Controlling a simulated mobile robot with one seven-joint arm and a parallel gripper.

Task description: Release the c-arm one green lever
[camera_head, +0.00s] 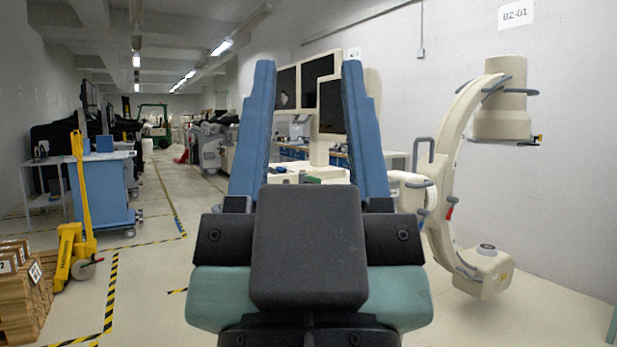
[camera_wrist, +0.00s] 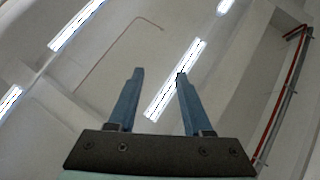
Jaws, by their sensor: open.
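A cream C-arm (camera_head: 447,142) stands at the right by the wall, with a cylindrical head at its top and grey handles. A small red lever (camera_head: 450,212) shows on its side. I cannot make out a green lever on it; its left part is partly hidden behind my gripper. My gripper (camera_head: 308,64) points up and forward in the middle of the head view, its two blue fingers wide apart and empty. In the wrist view my gripper (camera_wrist: 160,73) faces the ceiling, with nothing between the fingers. It is apart from the C-arm, to its left in the picture.
A cream cart with monitors (camera_head: 318,90) stands behind my fingers. A blue cart (camera_head: 105,190), a yellow pallet jack (camera_head: 80,200) and stacked boxes (camera_head: 20,290) are at the left. The aisle floor (camera_head: 150,270) is clear. Ceiling lights (camera_wrist: 175,80) show in the wrist view.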

